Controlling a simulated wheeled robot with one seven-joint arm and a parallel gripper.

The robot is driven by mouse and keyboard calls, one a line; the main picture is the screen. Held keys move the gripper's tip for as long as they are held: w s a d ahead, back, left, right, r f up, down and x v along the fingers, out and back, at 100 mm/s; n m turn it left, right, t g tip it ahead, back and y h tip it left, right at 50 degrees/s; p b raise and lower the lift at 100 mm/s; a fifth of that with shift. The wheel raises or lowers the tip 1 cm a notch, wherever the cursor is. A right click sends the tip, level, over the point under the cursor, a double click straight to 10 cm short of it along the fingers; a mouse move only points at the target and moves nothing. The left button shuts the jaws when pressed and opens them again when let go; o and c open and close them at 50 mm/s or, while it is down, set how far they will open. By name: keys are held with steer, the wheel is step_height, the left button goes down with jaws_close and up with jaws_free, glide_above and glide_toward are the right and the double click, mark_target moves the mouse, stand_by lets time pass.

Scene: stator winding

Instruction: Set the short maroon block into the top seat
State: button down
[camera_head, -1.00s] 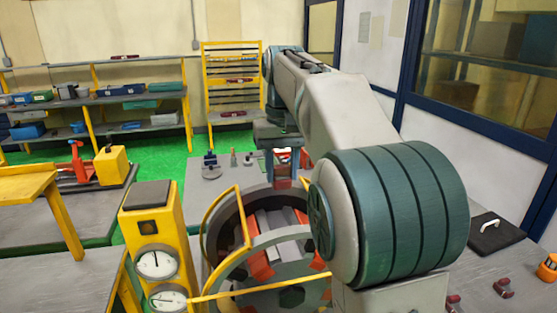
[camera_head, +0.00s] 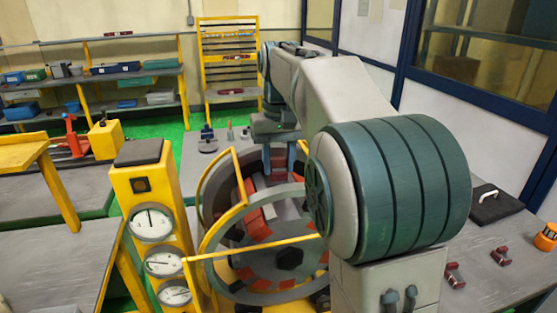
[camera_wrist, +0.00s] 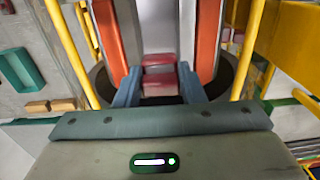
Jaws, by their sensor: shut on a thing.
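My gripper (camera_wrist: 158,88) shows two blue fingers shut on a maroon block (camera_wrist: 160,84) in the wrist view. The block lies crosswise between the fingertips, at the near end of a grey channel (camera_wrist: 158,25) flanked by orange pieces. I cannot tell whether it touches the channel. In the head view my gripper (camera_head: 280,158) points down at the top of the round stator (camera_head: 222,190).
Yellow rails (camera_head: 250,251) surround the stator. A yellow post with gauges (camera_head: 152,224) stands to its left. Maroon pieces (camera_head: 501,256), a black pad (camera_head: 496,204) and an orange item (camera_head: 546,237) rest on the right table. Small tools (camera_head: 208,142) stand behind the stator.

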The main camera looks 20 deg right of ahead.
mark_target(279, 168)
steer(key=shift+f, duration=0.1)
stand_by(0.3)
steer(key=shift+f+b, duration=1.05)
steer(key=shift+f, duration=0.25)
steer(key=shift+f, duration=0.2)
steer(key=c, duration=0.9)
jaws_free()
steer(key=shift+f, duration=0.1)
steer(key=shift+o, duration=0.2)
step_height(279, 168, up, 14)
steer(key=p, duration=0.1)
